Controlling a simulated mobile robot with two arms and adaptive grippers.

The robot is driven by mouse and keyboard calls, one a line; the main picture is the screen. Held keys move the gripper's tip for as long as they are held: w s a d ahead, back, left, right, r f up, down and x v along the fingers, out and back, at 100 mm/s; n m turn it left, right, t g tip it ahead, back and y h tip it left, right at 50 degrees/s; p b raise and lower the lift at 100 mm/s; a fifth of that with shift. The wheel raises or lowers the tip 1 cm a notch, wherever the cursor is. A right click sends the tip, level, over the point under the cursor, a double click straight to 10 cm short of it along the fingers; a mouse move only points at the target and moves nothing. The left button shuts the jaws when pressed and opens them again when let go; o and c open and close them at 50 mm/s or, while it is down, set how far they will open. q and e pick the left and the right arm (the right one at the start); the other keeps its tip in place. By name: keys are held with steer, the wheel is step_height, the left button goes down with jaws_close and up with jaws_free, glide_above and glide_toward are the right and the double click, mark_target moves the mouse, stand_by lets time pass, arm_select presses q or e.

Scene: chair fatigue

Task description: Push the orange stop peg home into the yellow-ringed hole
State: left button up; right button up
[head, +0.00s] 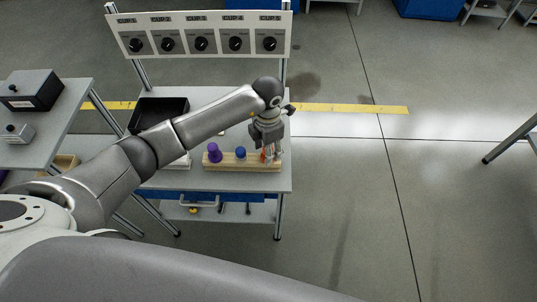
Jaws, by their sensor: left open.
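My left gripper (270,155) points down over the right end of a wooden rack (235,167) on the workbench. It is open. A small bit of the orange stop peg (264,156) shows at its fingertips, above the rack. The fingers cover most of the peg, and I cannot tell whether they touch it or how deep it sits. I cannot make out the yellow-ringed hole. My right gripper is not in view.
A purple peg (214,153) and a blue peg (240,154) stand in the rack left of my gripper. A black tray (158,112) lies behind my arm. A panel of several black knobs (201,44) rises at the back. Floor right of the bench is clear.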

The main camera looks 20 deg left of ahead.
arm_select(q)
steer(key=shift+c, duration=0.4)
steer(key=c, duration=0.9)
steer(key=shift+r, duration=0.15)
steer(key=shift+r, duration=0.1)
steer(key=shift+r+p, duration=1.4)
steer(key=shift+r, duration=0.5)
steer(key=shift+r, duration=0.1)
steer(key=shift+r+p, duration=1.3)
steer(key=shift+r, duration=0.65)
